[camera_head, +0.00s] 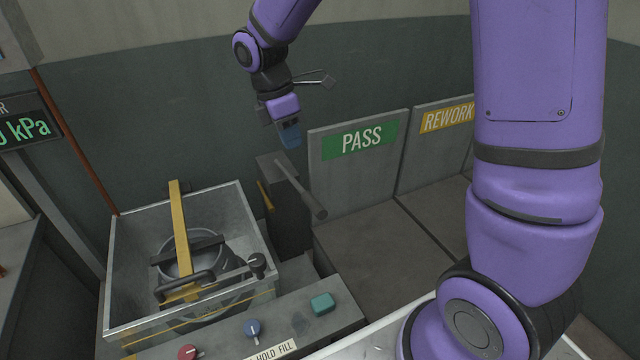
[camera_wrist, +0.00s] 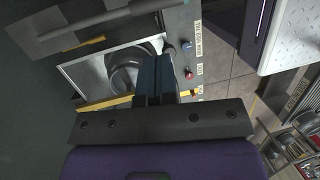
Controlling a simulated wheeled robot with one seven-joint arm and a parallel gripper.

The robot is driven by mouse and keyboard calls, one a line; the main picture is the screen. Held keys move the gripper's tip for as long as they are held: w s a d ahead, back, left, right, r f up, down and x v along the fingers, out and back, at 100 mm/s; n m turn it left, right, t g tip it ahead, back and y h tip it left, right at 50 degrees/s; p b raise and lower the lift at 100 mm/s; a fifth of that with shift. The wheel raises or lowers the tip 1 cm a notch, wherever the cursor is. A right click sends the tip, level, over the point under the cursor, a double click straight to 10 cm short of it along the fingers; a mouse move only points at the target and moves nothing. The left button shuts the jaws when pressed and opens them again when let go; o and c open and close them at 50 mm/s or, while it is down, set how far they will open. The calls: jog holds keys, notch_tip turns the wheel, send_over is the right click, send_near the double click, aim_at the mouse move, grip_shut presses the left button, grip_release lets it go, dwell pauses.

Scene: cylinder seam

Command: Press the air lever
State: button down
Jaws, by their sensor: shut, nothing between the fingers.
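A grey lever (camera_head: 298,187) with a round bar handle sticks out from the top of a dark box (camera_head: 289,220) beside the tank. No label naming it as the air lever is readable. In the wrist view the lever (camera_wrist: 95,23) lies at the upper left. My gripper (camera_head: 290,140) hangs above and behind the lever, apart from it, with its blue fingers pointing down. In the wrist view the fingers of my gripper (camera_wrist: 154,62) are together and empty, and they cover part of the tank.
An open metal tank (camera_head: 120,300) holds a round grey part (camera_head: 188,262) under a yellow bar (camera_head: 180,225). PASS (camera_head: 360,140) and REWORK (camera_head: 447,118) boards stand right of the lever.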

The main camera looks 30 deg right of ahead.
aim_at(312, 200)
jog(key=shift+w+d+f+n, duration=0.15)
jog(key=shift+w+f+n, duration=0.15)
jog(key=shift+w+f, duration=0.2)
jog(key=shift+s+f, duration=0.1)
jog(key=shift+f, duration=0.05)
jog(key=x, duration=1.3)
jog(key=shift+s+d+f, duration=0.15)
jog(key=shift+f, duration=0.2)
